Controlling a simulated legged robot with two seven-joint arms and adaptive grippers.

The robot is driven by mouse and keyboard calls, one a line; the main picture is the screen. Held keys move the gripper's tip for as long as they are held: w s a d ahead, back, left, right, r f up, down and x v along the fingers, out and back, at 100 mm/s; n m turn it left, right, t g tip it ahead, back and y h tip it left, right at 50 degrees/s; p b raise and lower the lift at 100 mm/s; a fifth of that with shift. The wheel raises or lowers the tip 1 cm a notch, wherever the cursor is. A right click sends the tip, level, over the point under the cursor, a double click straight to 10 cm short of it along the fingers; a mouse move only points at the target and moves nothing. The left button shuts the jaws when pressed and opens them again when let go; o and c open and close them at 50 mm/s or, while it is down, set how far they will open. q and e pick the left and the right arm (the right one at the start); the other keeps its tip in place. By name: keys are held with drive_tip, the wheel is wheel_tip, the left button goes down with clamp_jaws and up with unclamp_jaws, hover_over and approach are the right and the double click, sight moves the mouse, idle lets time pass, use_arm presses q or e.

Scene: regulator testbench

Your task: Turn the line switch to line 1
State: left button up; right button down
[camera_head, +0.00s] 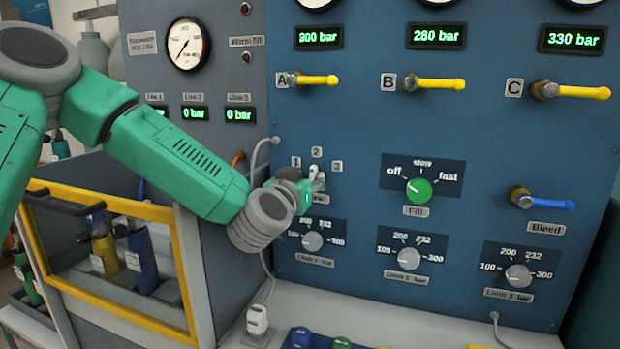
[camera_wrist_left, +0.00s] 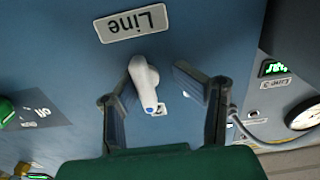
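The line switch (camera_head: 316,173) is a small white knob on the blue panel, below the labels 1, 2 and 3. In the left wrist view the line switch (camera_wrist_left: 143,80) shows beside its Line plate (camera_wrist_left: 137,23). Its blue-dotted end lies near a numeral that seems to be 2. My left gripper (camera_head: 306,186) is at the switch in the head view. The right gripper is not in view.
The green Fill knob (camera_head: 419,190) is to the right of the switch. The limit 1 knob (camera_head: 312,241) is just below my left gripper. Valve handle A (camera_head: 318,80) is above. A yellow-framed box (camera_head: 110,208) stands below my left arm.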

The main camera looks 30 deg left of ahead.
use_arm(q)
drive_tip(key=shift+s+d+r, duration=0.1)
drive_tip(key=shift+d, duration=0.15)
drive_tip(key=shift+d+r, duration=0.25)
drive_tip(key=shift+d, duration=0.6)
clamp_jaws()
drive_tip(key=shift+s+a+f, duration=0.1)
drive_tip(key=shift+a, duration=0.4)
drive_tip(key=shift+d+n, duration=0.2)
drive_tip(key=shift+n, duration=0.2)
drive_tip(key=n, duration=0.2)
drive_tip(key=n+b, duration=0.1)
drive_tip(key=n, duration=0.1)
drive_tip(key=shift+a+n, duration=0.2)
drive_tip(key=shift+n, duration=0.2)
drive_tip(key=n+b, duration=0.1)
drive_tip(key=n, duration=0.5)
drive_tip(key=shift+a+f+b, duration=0.1)
drive_tip(key=shift+a+b, duration=0.05)
drive_tip(key=shift+b, duration=0.25)
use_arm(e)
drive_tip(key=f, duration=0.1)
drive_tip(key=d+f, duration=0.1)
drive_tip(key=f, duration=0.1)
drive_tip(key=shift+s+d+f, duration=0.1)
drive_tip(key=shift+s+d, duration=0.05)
use_arm(q)
drive_tip(key=shift+n, duration=0.3)
